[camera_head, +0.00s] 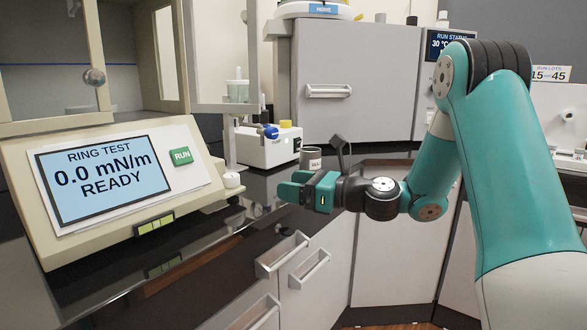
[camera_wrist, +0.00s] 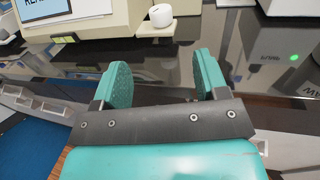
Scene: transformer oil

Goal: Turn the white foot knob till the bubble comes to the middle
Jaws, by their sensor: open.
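The white foot knob (camera_head: 232,180) sits at the right end of the ring test instrument (camera_head: 190,205), low by the counter. In the wrist view the knob (camera_wrist: 161,17) is at the top, ahead of the fingers and roughly centred between them. A yellow-green level vial (camera_head: 155,225) is on the instrument's front edge. It also shows small in the wrist view (camera_wrist: 64,39). The bubble's place in it is too small to tell. My gripper (camera_head: 286,187) is open and empty, to the right of the knob and apart from it. Both teal fingers (camera_wrist: 163,72) point toward the knob.
The instrument's screen (camera_head: 100,178) reads 0.0 mN/m READY, with a green RUN button (camera_head: 181,156) beside it. Behind my gripper stand a grey cup (camera_head: 311,158) and a white box (camera_head: 270,148) with a blue knob. The dark glossy counter between gripper and knob looks clear.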

